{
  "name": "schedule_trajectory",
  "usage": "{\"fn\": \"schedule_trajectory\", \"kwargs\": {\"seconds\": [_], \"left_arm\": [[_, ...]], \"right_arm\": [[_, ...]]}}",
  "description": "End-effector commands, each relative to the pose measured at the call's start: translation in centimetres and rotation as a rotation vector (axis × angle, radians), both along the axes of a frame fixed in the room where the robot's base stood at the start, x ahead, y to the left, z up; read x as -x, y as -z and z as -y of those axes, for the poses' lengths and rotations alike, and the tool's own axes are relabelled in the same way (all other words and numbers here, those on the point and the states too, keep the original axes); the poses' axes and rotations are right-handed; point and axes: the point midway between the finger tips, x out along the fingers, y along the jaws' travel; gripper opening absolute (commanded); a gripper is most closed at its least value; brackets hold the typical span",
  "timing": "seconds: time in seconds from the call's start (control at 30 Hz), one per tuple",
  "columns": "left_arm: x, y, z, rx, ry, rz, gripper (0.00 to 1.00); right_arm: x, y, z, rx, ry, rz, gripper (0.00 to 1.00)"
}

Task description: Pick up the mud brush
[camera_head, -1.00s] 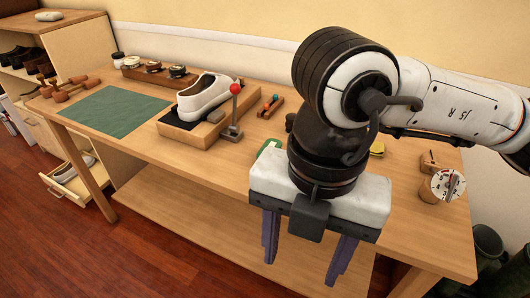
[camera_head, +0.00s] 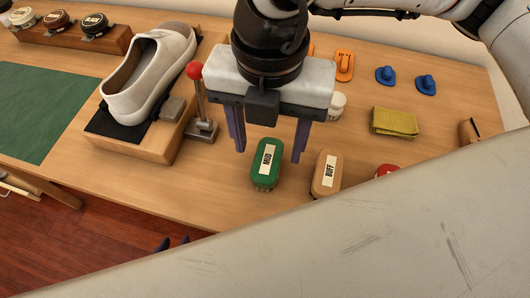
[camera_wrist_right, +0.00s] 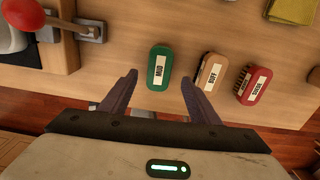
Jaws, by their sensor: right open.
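The mud brush (camera_head: 264,166) is a green oval brush with a white label reading MUD, lying on the wooden bench near its front edge. It also shows in the right wrist view (camera_wrist_right: 159,66), just beyond and between the fingertips. My right gripper (camera_head: 269,156) is open and empty, its fingers pointing down above the brush; its fingers also show in the wrist view (camera_wrist_right: 160,78). My left gripper (camera_head: 172,243) shows only as two dark fingertips low in the head view, the rest hidden behind a pale arm link of mine.
A tan BUFF brush (camera_head: 327,174) lies right of the mud brush, with a red brush (camera_wrist_right: 254,84) beyond it. A lever with a red knob (camera_head: 195,71) and a white shoe (camera_head: 150,70) on a stand are left. A yellow cloth (camera_head: 394,122) lies farther back.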

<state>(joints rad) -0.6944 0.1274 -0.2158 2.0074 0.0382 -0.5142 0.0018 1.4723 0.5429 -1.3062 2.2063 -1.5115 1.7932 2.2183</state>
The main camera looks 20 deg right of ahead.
Motion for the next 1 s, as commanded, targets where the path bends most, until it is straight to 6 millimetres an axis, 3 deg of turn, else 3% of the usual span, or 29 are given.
{"fn": "schedule_trajectory", "kwargs": {"seconds": [0.23, 0.5, 0.8, 1.0], "left_arm": [[0.2, 0.1, 0.1, 0.002, 0.000, -0.004, 0.31], [-0.1, -0.1, 0.1, 0.002, 0.000, 0.004, 0.31], [-0.7, -0.5, 0.0, 0.002, 0.001, 0.016, 0.31], [-0.7, -0.4, 0.0, 0.001, 0.000, 0.016, 0.31]], "right_arm": [[0.0, 2.1, 0.1, 0.001, 0.000, -0.003, 0.56], [-0.2, 5.9, 0.1, 0.000, 0.000, -0.001, 0.56], [-0.3, 6.4, 0.1, -0.001, -0.001, 0.001, 0.56], [-0.3, 6.4, 0.1, -0.001, -0.001, 0.001, 0.23]]}}
